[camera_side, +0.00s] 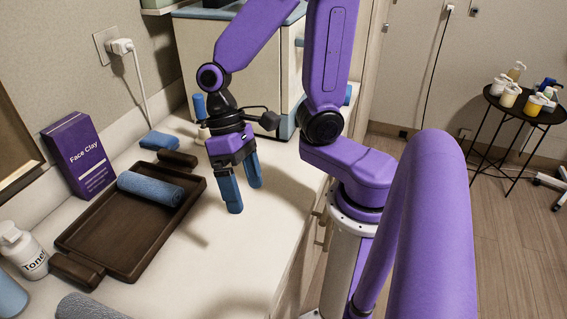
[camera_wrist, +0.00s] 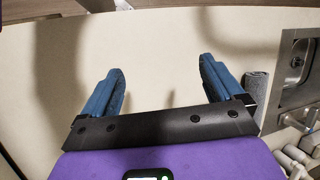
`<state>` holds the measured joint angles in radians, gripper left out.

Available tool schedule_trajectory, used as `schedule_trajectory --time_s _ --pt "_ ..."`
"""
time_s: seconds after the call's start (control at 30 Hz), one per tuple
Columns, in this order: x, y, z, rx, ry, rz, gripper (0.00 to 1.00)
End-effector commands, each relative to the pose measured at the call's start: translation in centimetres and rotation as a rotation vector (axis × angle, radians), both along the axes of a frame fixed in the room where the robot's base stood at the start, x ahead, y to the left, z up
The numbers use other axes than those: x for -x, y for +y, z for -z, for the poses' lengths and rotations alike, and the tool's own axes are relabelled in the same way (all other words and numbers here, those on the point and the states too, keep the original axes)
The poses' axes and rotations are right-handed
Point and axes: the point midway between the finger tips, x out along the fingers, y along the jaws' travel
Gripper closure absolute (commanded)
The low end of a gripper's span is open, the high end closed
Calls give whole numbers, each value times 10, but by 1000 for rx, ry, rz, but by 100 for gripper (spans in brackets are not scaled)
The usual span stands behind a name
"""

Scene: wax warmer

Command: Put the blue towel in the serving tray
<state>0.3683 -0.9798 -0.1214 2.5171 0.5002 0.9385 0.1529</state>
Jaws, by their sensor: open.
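The blue towel (camera_side: 150,188) is a rolled cloth lying inside the dark brown serving tray (camera_side: 112,264), toward its far end. The tray has a handle at each end and sits on the pale counter. My gripper (camera_side: 244,197) is to the right of the tray and towel, apart from both, with its blue fingers pointing down over bare counter. In the wrist view my gripper (camera_wrist: 163,68) is open, with nothing between the fingers. The towel cannot be made out in the wrist view.
A metal basin (camera_wrist: 296,65) shows at right. Counter right of the tray is clear.

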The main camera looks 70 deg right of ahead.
Motion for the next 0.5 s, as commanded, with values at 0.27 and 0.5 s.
schedule_trajectory --time_s 0.27,0.5 --pt "25 -31 -5 34 -175 -394 6" --pt "43 -50 -12 50 -328 -716 6"
